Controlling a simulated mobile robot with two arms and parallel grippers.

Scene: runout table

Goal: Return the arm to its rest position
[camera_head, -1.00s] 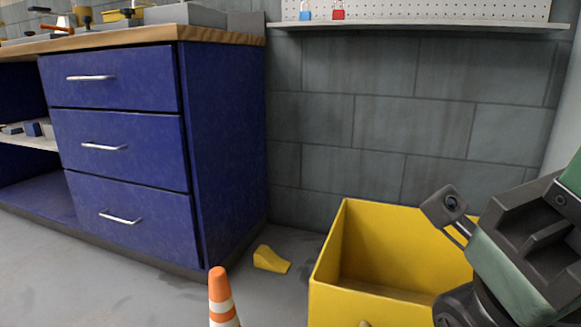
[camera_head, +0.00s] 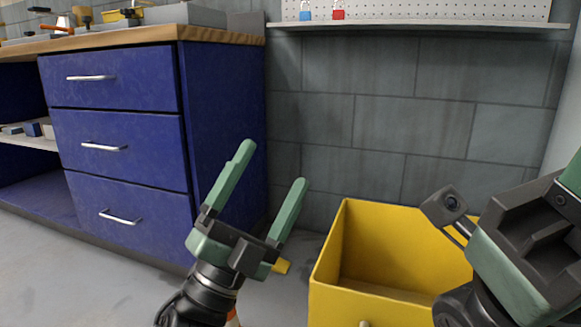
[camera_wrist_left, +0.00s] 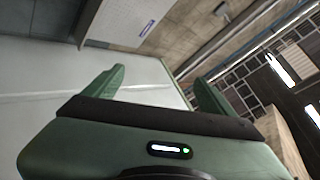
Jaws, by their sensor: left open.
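My left gripper (camera_head: 272,168) stands in the lower middle of the head view with its two green fingers pointing up. The fingers are wide apart with nothing between them. In the left wrist view the two fingers (camera_wrist_left: 158,90) are also apart and empty, against a pale wall and the ceiling. Part of my right arm's hand (camera_head: 525,245) shows at the right edge of the head view, over the yellow bin's right side. Its fingertips cannot be made out there.
A yellow open bin (camera_head: 330,292) stands on the floor right of my left gripper. A blue drawer cabinet (camera_head: 225,130) with a wooden top (camera_head: 150,35) stands at left. A shelf (camera_head: 420,25) runs along the block wall.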

